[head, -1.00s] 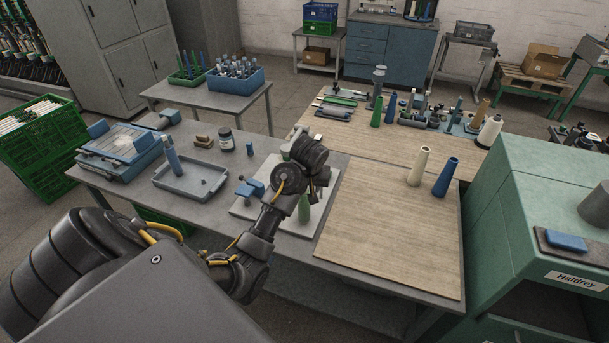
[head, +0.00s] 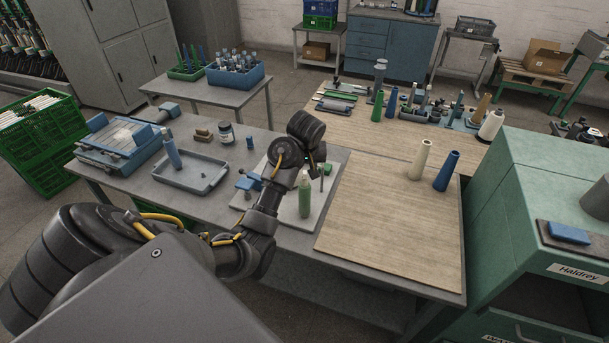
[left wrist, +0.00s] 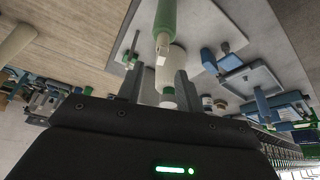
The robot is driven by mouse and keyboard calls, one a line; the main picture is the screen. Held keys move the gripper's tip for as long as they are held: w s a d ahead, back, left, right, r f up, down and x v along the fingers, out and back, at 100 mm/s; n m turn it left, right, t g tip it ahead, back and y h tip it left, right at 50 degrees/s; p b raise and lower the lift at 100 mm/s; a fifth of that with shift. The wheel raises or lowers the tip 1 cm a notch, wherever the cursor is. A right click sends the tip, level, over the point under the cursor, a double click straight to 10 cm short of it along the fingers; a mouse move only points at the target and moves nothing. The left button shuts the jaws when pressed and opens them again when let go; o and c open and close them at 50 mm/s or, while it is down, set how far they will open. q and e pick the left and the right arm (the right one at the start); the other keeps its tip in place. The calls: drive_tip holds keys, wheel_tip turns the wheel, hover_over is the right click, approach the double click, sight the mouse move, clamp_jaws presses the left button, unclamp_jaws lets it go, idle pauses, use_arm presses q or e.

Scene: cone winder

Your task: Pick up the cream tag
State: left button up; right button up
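A small cream piece (left wrist: 161,48), which looks like the cream tag, shows at the narrow end of a green cone (left wrist: 164,17) in the left wrist view. In the head view the green cone (head: 305,198) stands on a pale board (head: 287,212); the tag is too small there to make out surely. My left gripper (left wrist: 157,82) is open, its two fingers apart with nothing visibly held. The tag lies just beyond the fingertips in the picture; the exact gap cannot be told. In the head view my left gripper (head: 321,170) is beside the cone's top, partly hidden by its wrist.
A white cylinder (left wrist: 174,72) shows behind the tag. A blue clamp-like part (head: 249,182) is on the board's left. A grey tray (head: 190,178) lies further left. A cream cone (head: 421,160) and a blue cone (head: 446,172) stand right; the wooden top (head: 385,225) before them is clear.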

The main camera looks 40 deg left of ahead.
sight(305, 172)
use_arm(q)
drive_tip(key=p+x, duration=0.2)
drive_tip(key=x, duration=0.3)
drive_tip(key=shift+a+r+p, duration=0.1)
drive_tip(key=shift+a+p, duration=0.05)
drive_tip(key=shift+p, duration=0.15)
drive_tip(key=shift+f, duration=0.25)
drive_tip(key=c, duration=0.6)
drive_tip(key=shift+c, duration=0.9)
clamp_jaws()
